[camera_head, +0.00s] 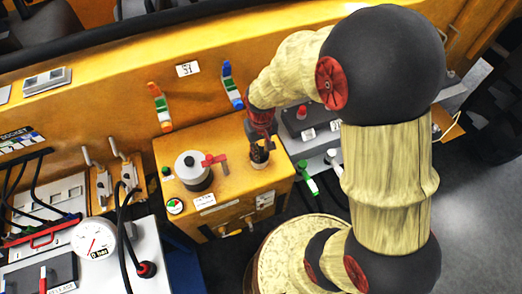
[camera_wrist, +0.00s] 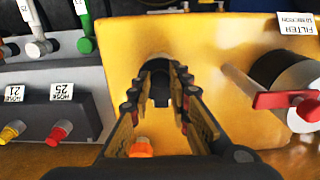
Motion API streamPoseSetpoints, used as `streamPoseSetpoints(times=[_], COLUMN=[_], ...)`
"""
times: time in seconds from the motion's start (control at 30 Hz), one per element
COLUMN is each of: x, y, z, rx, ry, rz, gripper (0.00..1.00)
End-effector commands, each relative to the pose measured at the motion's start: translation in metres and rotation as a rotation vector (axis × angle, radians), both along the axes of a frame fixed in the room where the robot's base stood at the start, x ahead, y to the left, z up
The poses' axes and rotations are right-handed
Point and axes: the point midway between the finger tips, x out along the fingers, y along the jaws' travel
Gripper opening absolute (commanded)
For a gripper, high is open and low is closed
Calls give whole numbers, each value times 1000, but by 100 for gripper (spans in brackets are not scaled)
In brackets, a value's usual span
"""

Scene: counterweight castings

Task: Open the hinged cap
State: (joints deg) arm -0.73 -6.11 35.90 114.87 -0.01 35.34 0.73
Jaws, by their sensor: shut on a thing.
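My gripper (camera_head: 260,143) reaches down onto the top of the yellow box (camera_head: 232,193), near its back right part. In the wrist view my gripper (camera_wrist: 160,84) has its two fingers on either side of a small dark piece (camera_wrist: 160,95), which I take to be the hinged cap. The fingers are shut on it. A dark round opening or rim shows just beyond the fingertips. The fingers hide much of the cap, and I cannot tell how far it is tilted.
A filter canister (camera_head: 193,171) with a red handle (camera_head: 213,160) stands left of my gripper on the same box. A grey box (camera_head: 306,121) with coloured knobs is to the right. A pressure gauge (camera_head: 94,238) and black hoses are at the lower left.

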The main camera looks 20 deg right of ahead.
Motion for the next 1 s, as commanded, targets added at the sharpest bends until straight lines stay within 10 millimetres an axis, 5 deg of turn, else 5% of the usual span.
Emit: streamPoseSetpoints(times=[0.47, 1.0], x=[1, 17], y=[0, 0], z=[1, 17], rx=[0, 0], ry=[11, 268], rz=[0, -1], gripper=[0, 0])
